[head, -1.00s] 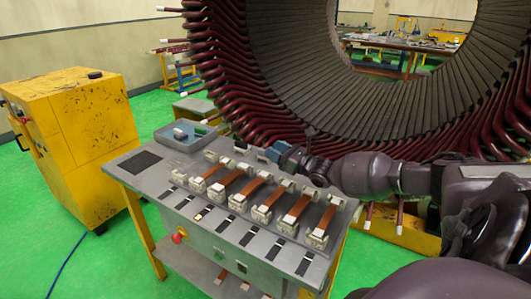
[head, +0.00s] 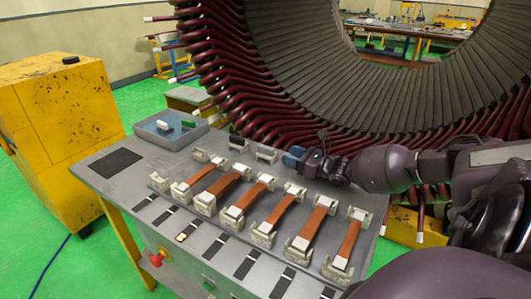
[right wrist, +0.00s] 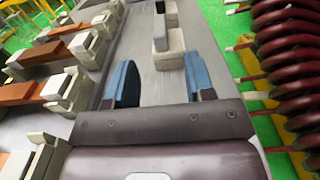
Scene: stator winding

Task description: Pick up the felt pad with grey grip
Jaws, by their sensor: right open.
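A felt pad with grey grip (right wrist: 168,50) stands on the grey bench top, a pale block with a grey upright part. It also shows in the head view (head: 266,154), just left of my right gripper (head: 291,158). Another pad with a darker grip (head: 237,142) stands farther along the bench. My left gripper is not in view.
Several pale holders with brown strips (head: 229,184) stand in a row in front of the pads. A grey tray (head: 198,133) with small blocks sits at the bench's back left. The large stator (head: 215,70) with dark red coil ends rises close behind.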

